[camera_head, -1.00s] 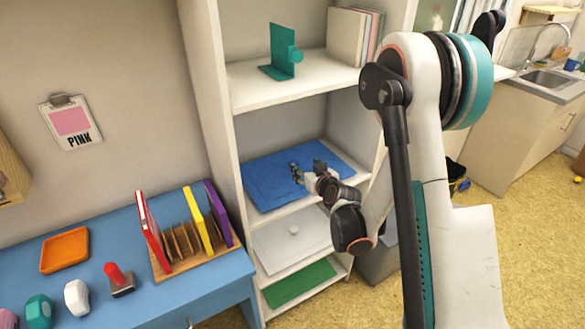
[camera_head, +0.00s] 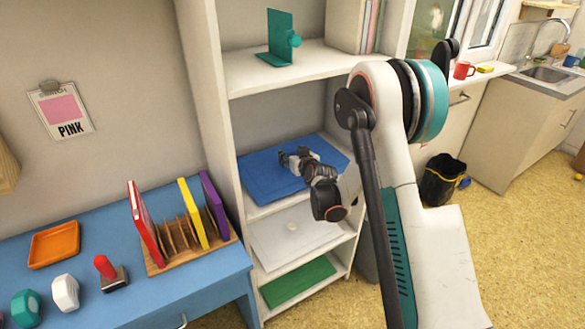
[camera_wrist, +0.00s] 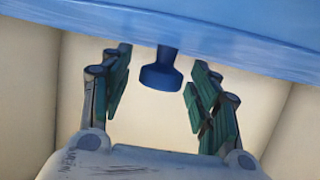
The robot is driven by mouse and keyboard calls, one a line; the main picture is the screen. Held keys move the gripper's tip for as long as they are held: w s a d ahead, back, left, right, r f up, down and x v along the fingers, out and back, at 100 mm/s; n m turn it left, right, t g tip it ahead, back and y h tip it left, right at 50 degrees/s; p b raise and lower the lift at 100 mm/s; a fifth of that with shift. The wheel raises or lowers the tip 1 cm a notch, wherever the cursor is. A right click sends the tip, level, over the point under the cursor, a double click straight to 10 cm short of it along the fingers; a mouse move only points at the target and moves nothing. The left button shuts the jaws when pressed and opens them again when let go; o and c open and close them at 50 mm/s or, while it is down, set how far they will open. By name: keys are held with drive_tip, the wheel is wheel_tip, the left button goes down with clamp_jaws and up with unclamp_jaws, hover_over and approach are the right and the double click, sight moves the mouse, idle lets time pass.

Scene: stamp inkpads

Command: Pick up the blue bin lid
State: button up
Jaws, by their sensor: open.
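The blue bin lid (camera_head: 262,182) is a flat blue sheet lying on the middle shelf in the head view. My gripper (camera_head: 288,158) is over the lid there, and it partly hides it. In the wrist view my gripper (camera_wrist: 160,90) is open, with its green-padded fingers apart. The lid's blue knob (camera_wrist: 160,77) shows between the two fingers, with clear space on both sides. The lid's blue face (camera_wrist: 235,30) crosses the top of that view.
The shelf unit's upper board (camera_head: 245,78) is above the lid and holds a teal bookend (camera_head: 280,40). A white lid (camera_head: 275,252) and a green sheet (camera_head: 297,282) lie on lower shelves. A blue table (camera_head: 210,272) with a folder rack stands to the left.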

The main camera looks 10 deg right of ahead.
drive_tip(key=shift+w, duration=0.1)
drive_tip(key=shift+c, duration=0.6)
drive_tip(key=c, duration=1.2)
drive_tip(key=shift+r, duration=0.15)
